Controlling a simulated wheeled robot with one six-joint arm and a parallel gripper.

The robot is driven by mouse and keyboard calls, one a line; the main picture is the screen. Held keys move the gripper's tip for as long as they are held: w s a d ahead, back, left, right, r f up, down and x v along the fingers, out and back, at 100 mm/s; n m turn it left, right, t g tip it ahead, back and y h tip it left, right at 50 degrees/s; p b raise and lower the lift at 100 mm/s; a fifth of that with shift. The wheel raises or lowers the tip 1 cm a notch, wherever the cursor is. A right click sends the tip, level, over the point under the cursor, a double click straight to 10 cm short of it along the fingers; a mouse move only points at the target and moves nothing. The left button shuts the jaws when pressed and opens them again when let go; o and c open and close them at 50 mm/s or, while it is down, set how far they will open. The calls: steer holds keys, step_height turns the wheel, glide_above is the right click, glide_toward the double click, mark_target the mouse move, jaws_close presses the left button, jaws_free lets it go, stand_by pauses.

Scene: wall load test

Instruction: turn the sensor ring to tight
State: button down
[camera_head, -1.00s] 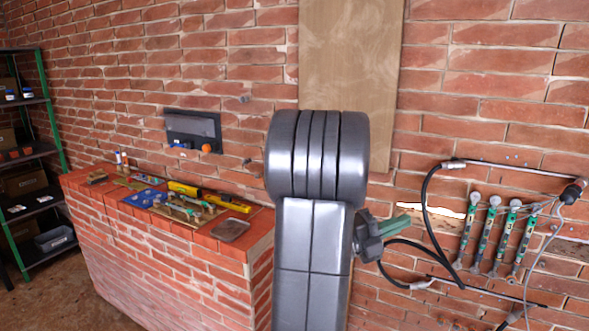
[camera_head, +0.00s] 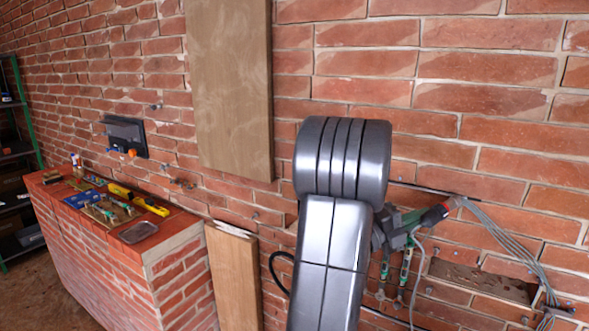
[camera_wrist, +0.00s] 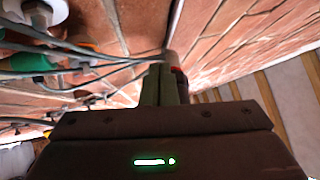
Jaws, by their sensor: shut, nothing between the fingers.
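My gripper (camera_head: 411,218) has green fingers and is shut with nothing between them. In the head view it is right of my arm, close to a dark connector with a red band (camera_head: 436,213). In the wrist view the fingers (camera_wrist: 163,84) point at the brick wall, with a bit of red beside their tips; I cannot tell whether they touch it. Slim sensors with green parts (camera_head: 405,266) hang below the gripper, partly hidden by my arm. The wrist view shows a green collar (camera_wrist: 24,60) under a pale cap at the left. I cannot tell which part is the sensor ring.
Grey cables (camera_head: 500,240) fan out from the connector to the lower right. A rusty recess (camera_head: 480,281) is in the wall below. A wooden board (camera_head: 230,90) is on the wall at left. A brick counter (camera_head: 110,262) with tools stands at far left.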

steer(key=shift+a, duration=0.2)
steer(key=shift+s+d+r, duration=0.1)
steer(key=shift+s, duration=0.05)
stand_by(0.6)
steer(key=shift+s+a+r+p, duration=0.15)
steer(key=shift+r+p, duration=0.35)
steer(key=shift+p, duration=0.7)
steer(key=shift+w+a+r+p, duration=0.15)
steer(key=shift+r+p, duration=0.35)
steer(key=shift+p, duration=0.7)
steer(key=s+v, duration=0.1)
steer(key=v, duration=0.5)
